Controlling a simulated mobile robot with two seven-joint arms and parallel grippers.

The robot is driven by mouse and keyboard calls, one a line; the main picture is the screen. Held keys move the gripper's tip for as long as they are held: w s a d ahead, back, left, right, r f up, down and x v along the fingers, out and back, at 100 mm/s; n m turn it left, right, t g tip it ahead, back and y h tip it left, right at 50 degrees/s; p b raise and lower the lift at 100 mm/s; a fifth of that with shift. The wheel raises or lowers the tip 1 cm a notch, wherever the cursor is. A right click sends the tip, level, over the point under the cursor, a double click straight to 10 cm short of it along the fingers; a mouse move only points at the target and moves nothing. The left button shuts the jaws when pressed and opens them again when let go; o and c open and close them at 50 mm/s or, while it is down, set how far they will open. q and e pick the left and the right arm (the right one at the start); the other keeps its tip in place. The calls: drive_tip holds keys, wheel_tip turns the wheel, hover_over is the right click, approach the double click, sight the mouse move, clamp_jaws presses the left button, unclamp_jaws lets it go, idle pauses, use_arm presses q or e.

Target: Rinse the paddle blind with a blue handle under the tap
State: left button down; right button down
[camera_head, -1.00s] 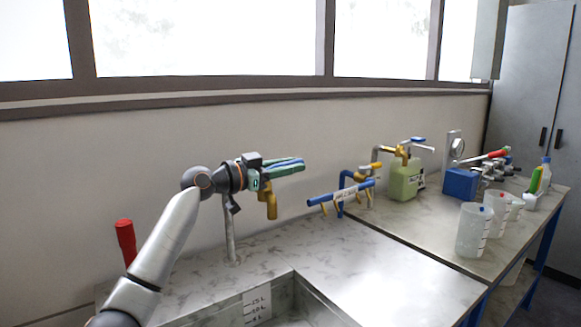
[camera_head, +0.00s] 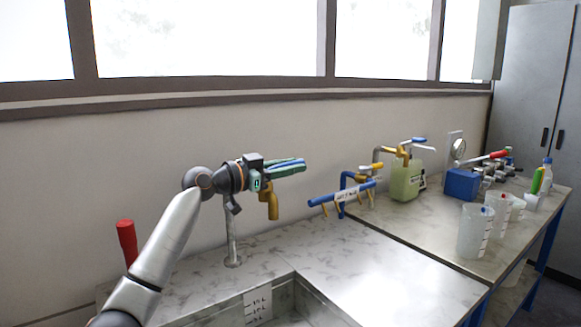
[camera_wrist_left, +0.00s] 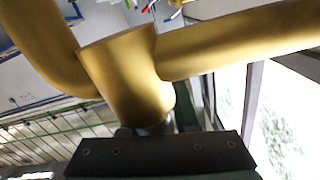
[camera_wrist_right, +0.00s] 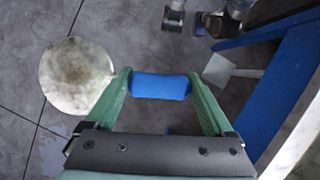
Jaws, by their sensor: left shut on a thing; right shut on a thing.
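My left gripper (camera_head: 287,167) is at the sink tap and has its green fingers shut on a blue tap lever. The tap's brass spout (camera_head: 270,205) hangs just below the fingers, and its grey post (camera_head: 231,240) stands on the counter. Brass tap body (camera_wrist_left: 130,70) fills the left wrist view. My right gripper (camera_wrist_right: 160,90) is shut on a blue handle (camera_wrist_right: 160,87). A pale round disc (camera_wrist_right: 77,75) with a brown stain shows left of it and looks like the paddle blind's plate; the join is hidden by a finger. My right gripper is not in the head view.
The sink (camera_head: 290,300) opens at the bottom, below the tap. A red handle (camera_head: 126,240) stands left of it. The counter between is clear.

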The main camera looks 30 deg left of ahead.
use_arm(q)
drive_tip(key=shift+h, duration=0.3)
drive_tip(key=shift+s+d+m+g+h+b, duration=0.2)
drive_tip(key=shift+d+m+g+h+b, duration=0.25)
drive_tip(key=shift+m+h, duration=0.3)
use_arm(e)
drive_tip(key=shift+f, duration=0.45)
use_arm(q)
drive_tip(key=shift+s+d+m+g+h, duration=0.25)
drive_tip(key=shift+m+g+h, duration=0.25)
drive_tip(key=shift+h, duration=0.2)
drive_tip(key=shift+s+d+m+g+h, duration=0.1)
drive_tip(key=shift+d+m+g+h, duration=0.1)
drive_tip(key=shift+m+g+h, duration=0.35)
drive_tip(key=c, duration=0.7)
unclamp_jaws()
drive_tip(key=shift+a, duration=0.1)
drive_tip(key=shift+b+v, duration=1.3)
drive_tip(key=shift+v, duration=4.65)
use_arm(e)
drive_tip(key=shift+f, duration=1.25)
